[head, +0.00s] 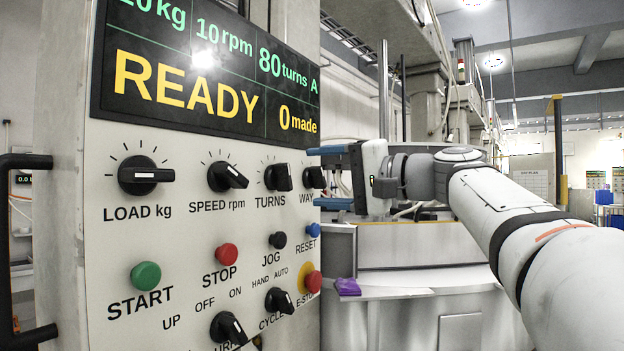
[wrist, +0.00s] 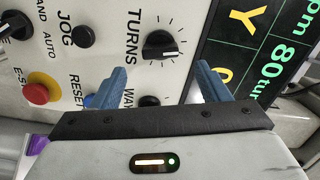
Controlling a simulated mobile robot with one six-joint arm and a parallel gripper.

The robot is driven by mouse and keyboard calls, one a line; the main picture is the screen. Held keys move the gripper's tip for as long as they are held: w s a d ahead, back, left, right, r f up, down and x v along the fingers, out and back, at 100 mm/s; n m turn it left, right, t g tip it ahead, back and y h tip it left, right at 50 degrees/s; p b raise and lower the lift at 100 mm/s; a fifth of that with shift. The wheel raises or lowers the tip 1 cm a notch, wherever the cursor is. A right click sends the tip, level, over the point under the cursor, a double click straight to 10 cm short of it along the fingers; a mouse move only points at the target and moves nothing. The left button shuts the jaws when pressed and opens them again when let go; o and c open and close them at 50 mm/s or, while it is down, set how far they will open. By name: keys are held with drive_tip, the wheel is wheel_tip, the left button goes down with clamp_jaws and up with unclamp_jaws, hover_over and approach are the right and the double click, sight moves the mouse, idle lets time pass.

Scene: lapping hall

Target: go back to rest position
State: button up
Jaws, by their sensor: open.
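My gripper (head: 320,177) is at the right edge of the control panel (head: 190,265), its two blue fingers pointing left at the panel face. The fingers are apart and nothing shows held between them. In the head view the WAY knob (head: 314,177) appears between the fingertips; contact cannot be told. In the wrist view my gripper (wrist: 161,75) is open, with the TURNS knob (wrist: 162,45) beyond the fingers and the WAY label partly hidden by the gripper body. My arm reaches in from the right in the head view.
The display (head: 205,75) reads READY and 0 made. The green START button (head: 146,276), red STOP button (head: 227,254) and red E-STOP (head: 313,282) stick out below the knobs. A black handle (head: 12,250) stands at left. A purple item (head: 347,287) lies on the machine's ledge.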

idle(0.4)
drive_tip(key=s+d+f+g+h+p, duration=0.15)
drive_tip(key=s+f+h+p, duration=0.25)
drive_tip(key=f, duration=0.6)
drive_tip(key=s+d+f+g+h+p, duration=0.1)
drive_tip(key=s+f+g+h+p, duration=0.25)
drive_tip(key=f, duration=0.75)
drive_tip(key=s+d+f+n+g+h+p, duration=0.1)
drive_tip(key=s+d+f+h+p, duration=0.2)
drive_tip(key=s+f, duration=0.4)
drive_tip(key=s+d+f+n+g+h+p, duration=0.1)
drive_tip(key=s+d+f+n+h+p, duration=0.1)
drive_tip(key=s+f, duration=0.5)
drive_tip(key=d+h+p, duration=0.1)
drive_tip(key=d+h, duration=0.1)
drive_tip(key=shift+s+d+f+h, duration=0.3)
drive_tip(key=shift+d+f+h, duration=0.05)
drive_tip(key=shift+d+f, duration=0.05)
